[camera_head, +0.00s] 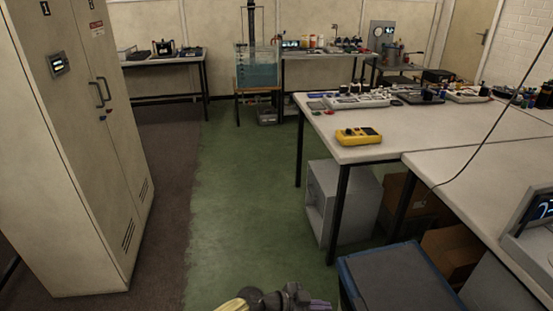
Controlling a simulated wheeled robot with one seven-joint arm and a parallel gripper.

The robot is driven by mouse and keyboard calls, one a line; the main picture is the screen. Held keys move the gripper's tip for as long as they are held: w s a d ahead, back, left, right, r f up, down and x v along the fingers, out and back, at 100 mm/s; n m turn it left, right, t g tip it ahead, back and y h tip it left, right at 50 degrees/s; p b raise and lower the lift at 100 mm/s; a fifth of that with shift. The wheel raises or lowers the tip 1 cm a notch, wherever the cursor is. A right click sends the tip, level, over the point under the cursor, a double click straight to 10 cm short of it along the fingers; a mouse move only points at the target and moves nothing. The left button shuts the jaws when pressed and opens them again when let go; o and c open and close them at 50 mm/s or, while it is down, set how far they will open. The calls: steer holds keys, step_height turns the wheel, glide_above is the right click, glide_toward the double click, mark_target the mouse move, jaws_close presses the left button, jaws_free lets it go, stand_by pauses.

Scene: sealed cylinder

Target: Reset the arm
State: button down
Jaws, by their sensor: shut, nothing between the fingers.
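The end of my arm shows at the bottom edge of the head view, over the green floor. A yellow part is on its left and dark grey wrist parts are in the middle. My gripper (318,304) is at the right end, small and partly cut off by the frame edge. It is shut, and nothing is seen held in it. It is apart from the benches and the cabinet.
A tall beige cabinet (75,150) stands at left. A blue-edged grey box (395,278) is close right of my gripper. A white bench (350,152) at right holds a yellow meter (358,136). A water tank (257,72) stands far back. The green floor (245,190) is clear.

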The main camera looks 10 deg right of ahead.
steer(key=s+d+f+n+g+y, duration=0.2)
steer(key=s+f+g+y, duration=0.15)
steer(key=s, duration=0.25)
steer(key=s+a+r+n+g+y, duration=0.2)
steer(key=a+r+n+y, duration=0.2)
steer(key=n+y, duration=0.15)
step_height(320, 180, up, 35)
steer(key=w+n+t+y+p, duration=0.2)
steer(key=n+t+y+p, duration=0.2)
steer(key=p, duration=1.4)
steer(key=n+t, duration=0.3)
steer(key=n, duration=0.2)
steer(key=shift+w+n, duration=0.25)
steer(key=shift+n, duration=0.1)
steer(key=shift+f, duration=0.1)
steer(key=shift+w, duration=0.1)
